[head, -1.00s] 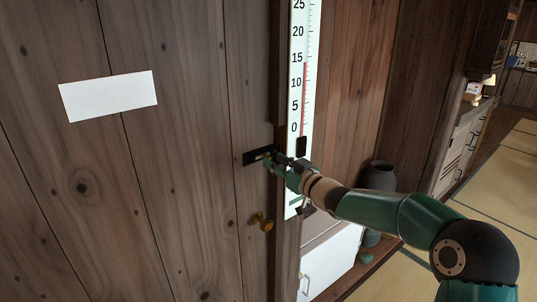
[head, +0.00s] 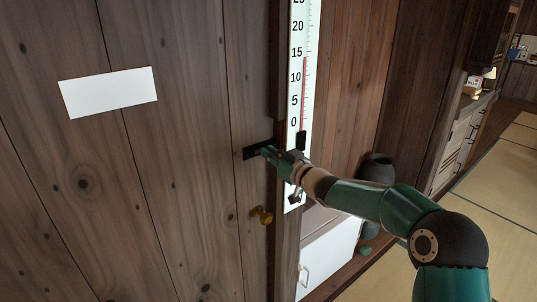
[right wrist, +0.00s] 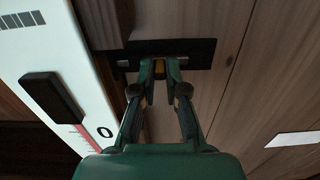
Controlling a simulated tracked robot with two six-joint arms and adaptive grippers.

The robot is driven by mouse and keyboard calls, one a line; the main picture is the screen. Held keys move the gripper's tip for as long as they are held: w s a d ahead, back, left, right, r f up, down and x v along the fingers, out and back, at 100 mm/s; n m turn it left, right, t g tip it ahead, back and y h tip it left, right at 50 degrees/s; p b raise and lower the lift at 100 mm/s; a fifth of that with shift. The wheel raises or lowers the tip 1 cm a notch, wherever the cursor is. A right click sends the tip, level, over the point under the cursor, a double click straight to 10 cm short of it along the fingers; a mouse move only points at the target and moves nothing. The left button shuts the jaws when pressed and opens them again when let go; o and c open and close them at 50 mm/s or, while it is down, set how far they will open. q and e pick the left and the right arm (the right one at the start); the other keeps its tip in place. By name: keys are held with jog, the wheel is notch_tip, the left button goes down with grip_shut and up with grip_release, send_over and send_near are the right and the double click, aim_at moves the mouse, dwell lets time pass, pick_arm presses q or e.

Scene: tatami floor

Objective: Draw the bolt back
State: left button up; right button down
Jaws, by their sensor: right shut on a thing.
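The bolt's dark plate (head: 250,154) is fixed to the wooden door near its right edge. It also shows in the right wrist view (right wrist: 200,50), where the fingers cover part of it. My right gripper (head: 267,151) is at the plate. In the right wrist view my right gripper (right wrist: 159,72) is shut on the bolt's small brass-coloured knob (right wrist: 159,67), which shows between the fingertips. The bar of the bolt is mostly hidden or too dark to make out. My left gripper is not in view.
A brass door knob (head: 263,216) sits below the bolt. A tall thermometer (head: 297,80) stands just right of the door post. A white paper (head: 108,92) is on the door. A dark jar (head: 377,168) and a white cabinet (head: 330,255) stand to the right.

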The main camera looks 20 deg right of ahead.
jog(key=shift+s+a+f+b, duration=0.15)
jog(key=shift+s+a+b, duration=0.15)
jog(key=shift+a+b, duration=0.6)
jog(key=shift+d, duration=0.1)
jog(key=c, duration=1.2)
grip_release()
